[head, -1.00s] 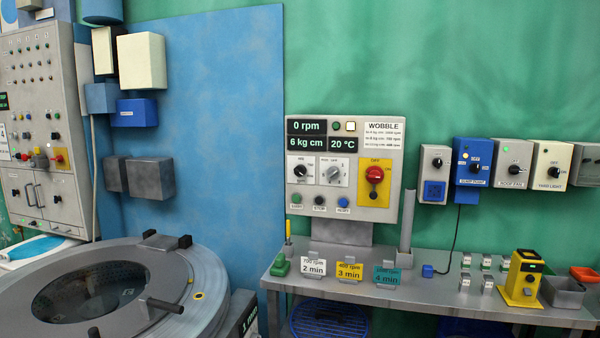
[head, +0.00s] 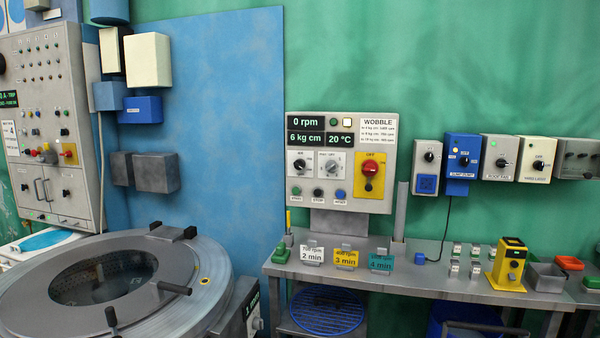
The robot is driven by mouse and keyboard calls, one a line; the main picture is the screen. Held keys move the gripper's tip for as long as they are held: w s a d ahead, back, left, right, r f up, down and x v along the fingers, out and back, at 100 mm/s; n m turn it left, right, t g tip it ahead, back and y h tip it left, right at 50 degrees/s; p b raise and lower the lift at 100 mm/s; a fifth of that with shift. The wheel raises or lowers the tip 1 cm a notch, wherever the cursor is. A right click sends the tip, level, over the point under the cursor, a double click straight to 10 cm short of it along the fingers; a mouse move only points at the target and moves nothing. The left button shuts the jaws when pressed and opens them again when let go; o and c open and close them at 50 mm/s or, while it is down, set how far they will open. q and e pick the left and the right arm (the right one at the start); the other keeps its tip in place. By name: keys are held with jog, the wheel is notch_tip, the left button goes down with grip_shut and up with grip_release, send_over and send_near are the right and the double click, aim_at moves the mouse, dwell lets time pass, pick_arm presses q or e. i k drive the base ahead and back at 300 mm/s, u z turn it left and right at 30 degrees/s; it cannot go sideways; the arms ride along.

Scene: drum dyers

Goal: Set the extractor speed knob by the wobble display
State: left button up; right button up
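The extractor control panel (head: 341,206) stands upright at the back of the bench in the head view. Its wobble display (head: 305,138) reads 6 kg cm, with 0 rpm above it and 20 °C beside it. Left on the panel is a black knob (head: 300,163) on a white plate; its pointer is too small to read surely. A grey knob (head: 333,169) sits right of it. A red switch (head: 370,168) is on a yellow plate marked OFF. A WOBBLE card (head: 379,130) is at the top right, its lines too small to read surely. Neither gripper is in view.
The round extractor (head: 60,318) with a glass lid is at front left. The steel bench (head: 420,278) carries cards for 700 rpm (head: 312,248) and 400 rpm (head: 346,253), a teal card (head: 381,263) and a yellow device (head: 508,265). Switch boxes (head: 462,165) line the wall at right.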

aim_at(299, 164)
jog(key=z, duration=1.25)
jog(key=i, duration=1.25)
jog(key=u, duration=0.35)
jog(key=i, duration=1)
jog(key=u, duration=0.8)
